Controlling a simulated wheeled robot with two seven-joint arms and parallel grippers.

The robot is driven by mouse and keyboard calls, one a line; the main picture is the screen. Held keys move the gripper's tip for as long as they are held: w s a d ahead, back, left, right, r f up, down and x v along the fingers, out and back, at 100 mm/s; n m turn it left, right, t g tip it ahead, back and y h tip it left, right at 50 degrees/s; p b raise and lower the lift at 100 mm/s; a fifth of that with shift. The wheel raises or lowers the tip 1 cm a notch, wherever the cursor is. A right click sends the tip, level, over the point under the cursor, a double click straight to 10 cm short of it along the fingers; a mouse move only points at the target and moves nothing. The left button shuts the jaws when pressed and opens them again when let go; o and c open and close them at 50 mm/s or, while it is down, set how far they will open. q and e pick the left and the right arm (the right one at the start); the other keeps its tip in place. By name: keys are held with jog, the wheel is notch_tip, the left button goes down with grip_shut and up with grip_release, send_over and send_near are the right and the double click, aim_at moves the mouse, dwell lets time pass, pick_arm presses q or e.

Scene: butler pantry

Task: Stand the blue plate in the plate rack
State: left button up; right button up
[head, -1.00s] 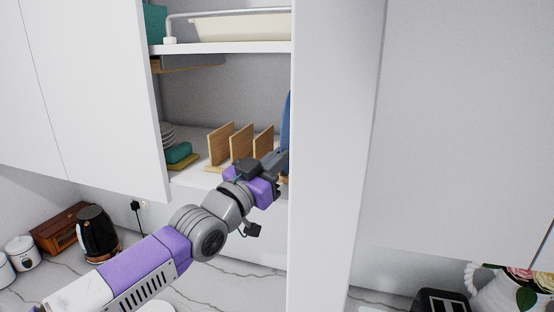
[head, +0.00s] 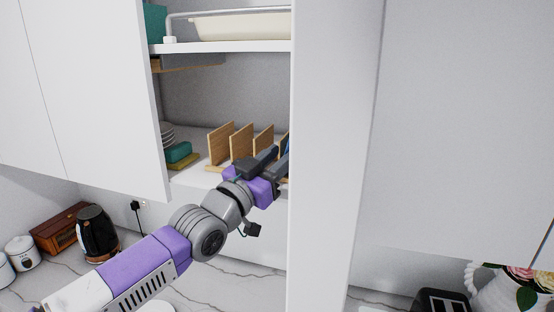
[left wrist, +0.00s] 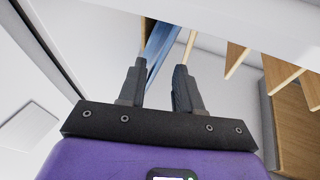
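The wooden plate rack (head: 241,143) stands on the lower cabinet shelf with several upright dividers; its right end is hidden by a white cabinet panel. The blue plate shows only as a thin blue strip (head: 288,143) at the rack's right end. In the left wrist view the blue plate (left wrist: 160,45) is nearly edge-on, tilted, beside a rack divider (left wrist: 235,58). My left gripper (head: 280,158) is at the rack's right front. Its fingers (left wrist: 159,78) are apart, with the plate's edge between and beyond them. I cannot tell if the plate rests fully in a slot. My right gripper is out of view.
The white cabinet panel (head: 335,150) stands close right of my left gripper. A shelf (head: 225,47) with a cream dish (head: 240,27) is above. Stacked plates (head: 167,135) and a teal item (head: 178,152) are left of the rack. An open door (head: 110,90) is at left.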

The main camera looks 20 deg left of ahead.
pick_arm(q)
jog(key=shift+f, duration=0.1)
jog(key=shift+s+a+f+b, duration=0.25)
jog(key=shift+s+a+b, duration=0.05)
jog(key=shift+s+b, duration=0.2)
jog(key=b+v, duration=0.2)
jog(key=v, duration=0.4)
jog(key=shift+s, duration=0.25)
jog(key=shift+d+r, duration=0.1)
